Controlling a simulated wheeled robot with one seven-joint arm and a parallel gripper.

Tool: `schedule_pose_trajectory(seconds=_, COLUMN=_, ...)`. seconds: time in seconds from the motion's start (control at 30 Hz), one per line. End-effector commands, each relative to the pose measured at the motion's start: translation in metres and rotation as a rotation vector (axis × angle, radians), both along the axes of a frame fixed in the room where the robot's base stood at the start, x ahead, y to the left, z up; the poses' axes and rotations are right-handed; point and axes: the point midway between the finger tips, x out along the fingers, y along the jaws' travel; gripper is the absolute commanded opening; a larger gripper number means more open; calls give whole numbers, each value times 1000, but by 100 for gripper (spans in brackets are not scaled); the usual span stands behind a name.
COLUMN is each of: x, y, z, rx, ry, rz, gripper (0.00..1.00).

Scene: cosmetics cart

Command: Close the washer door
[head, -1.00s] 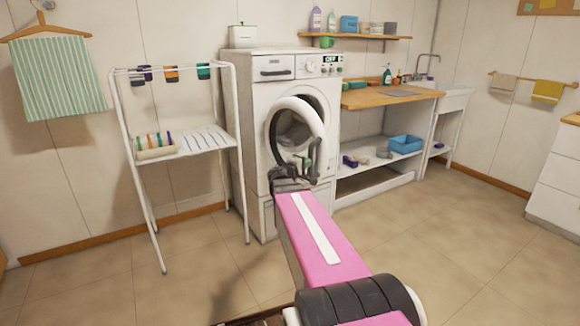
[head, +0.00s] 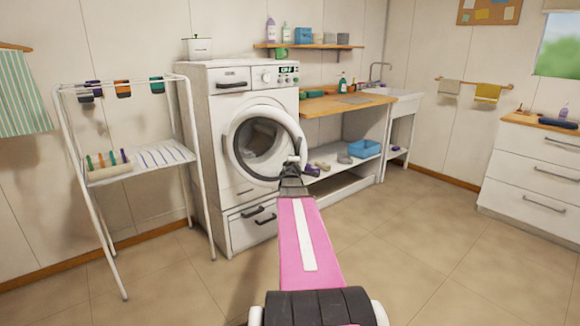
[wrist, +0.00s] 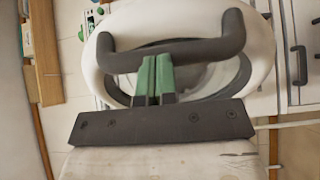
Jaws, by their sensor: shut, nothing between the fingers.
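The white washer (head: 229,107) stands against the back wall, with its round white door (head: 235,122) at the front. The door is close to the washer front. Its right side seems to stand slightly out past the washer's edge, and I cannot tell whether it is fully shut. My gripper (head: 298,150) is at the lower right of the door rim, very near or touching it. In the wrist view, my gripper's green fingertips (wrist: 155,62) are together, empty, in front of the door's rim (wrist: 260,45) and glass. My gripper partly hides the door there.
A white drying rack (head: 195,158) stands left of the washer. A wooden counter (head: 335,105) with a lower shelf and blue basin (head: 364,149) is to the right. White drawers (head: 533,160) stand far right. The floor between is clear.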

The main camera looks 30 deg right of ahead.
Motion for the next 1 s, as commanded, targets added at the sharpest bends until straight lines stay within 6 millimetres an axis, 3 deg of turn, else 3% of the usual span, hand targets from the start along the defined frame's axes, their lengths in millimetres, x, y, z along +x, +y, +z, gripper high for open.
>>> schedule_pose_trajectory(seconds=0.23, x=35, y=-54, z=0, rx=-1, ry=0, rz=-4, gripper=0)
schedule_pose_trajectory(seconds=0.37, x=69, y=-95, z=0, rx=-2, ry=-1, rz=-5, gripper=0)
schedule_pose_trajectory(seconds=0.7, x=185, y=-189, z=-1, rx=-1, ry=-1, rz=-3, gripper=0)
schedule_pose_trajectory(seconds=1.0, x=290, y=-232, z=0, rx=0, ry=-2, rz=-1, gripper=0)
